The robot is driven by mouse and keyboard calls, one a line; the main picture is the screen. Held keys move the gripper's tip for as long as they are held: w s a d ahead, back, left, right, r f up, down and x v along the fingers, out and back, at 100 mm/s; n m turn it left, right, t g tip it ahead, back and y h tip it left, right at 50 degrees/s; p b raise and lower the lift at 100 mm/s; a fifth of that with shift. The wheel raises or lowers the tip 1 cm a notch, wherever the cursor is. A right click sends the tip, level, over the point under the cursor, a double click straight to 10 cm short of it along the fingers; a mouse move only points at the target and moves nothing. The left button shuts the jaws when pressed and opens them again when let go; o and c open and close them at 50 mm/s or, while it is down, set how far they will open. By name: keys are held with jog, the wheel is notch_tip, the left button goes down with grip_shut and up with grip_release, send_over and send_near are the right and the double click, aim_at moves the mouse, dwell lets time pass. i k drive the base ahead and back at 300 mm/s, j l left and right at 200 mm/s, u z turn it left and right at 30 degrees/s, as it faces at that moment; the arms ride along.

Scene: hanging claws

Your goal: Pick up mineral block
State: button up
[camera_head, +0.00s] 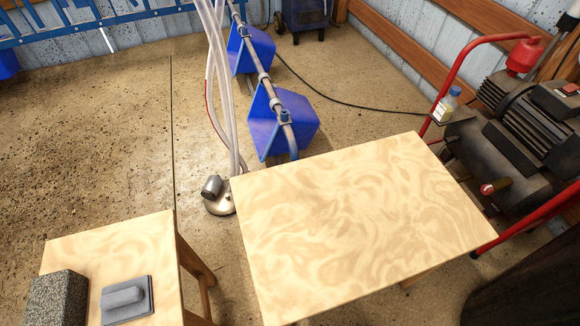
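A speckled grey-brown block (57,298), which looks like the mineral block, stands at the lower left on a small pale wooden table (120,240). It is near the table's left front corner, and its lower part is cut off by the picture edge. A grey flat plate with a raised rounded handle (126,299) lies to its right on the same table, with a narrow gap between them. My gripper is not in view.
A larger bare wooden table (360,220) fills the middle. Behind it are blue buckets (285,120) on a pipe, hoses (217,90) and a metal claw piece (219,197). A red-framed compressor (525,130) stands right. The floor at left (90,140) is open.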

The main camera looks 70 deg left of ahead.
aim_at(59, 298)
jog(key=l+u, duration=0.4)
jog(key=l, duration=0.4)
jog(key=j+u, duration=0.15)
jog(key=u, duration=3.35)
jog(key=i+u, duration=0.1)
jog(key=i, duration=0.25)
jog(key=k+l+u, duration=0.2)
jog(key=k+u, duration=0.15)
jog(key=k+l+u, duration=0.1)
jog(key=k+u, duration=0.3)
jog(key=i, duration=0.1)
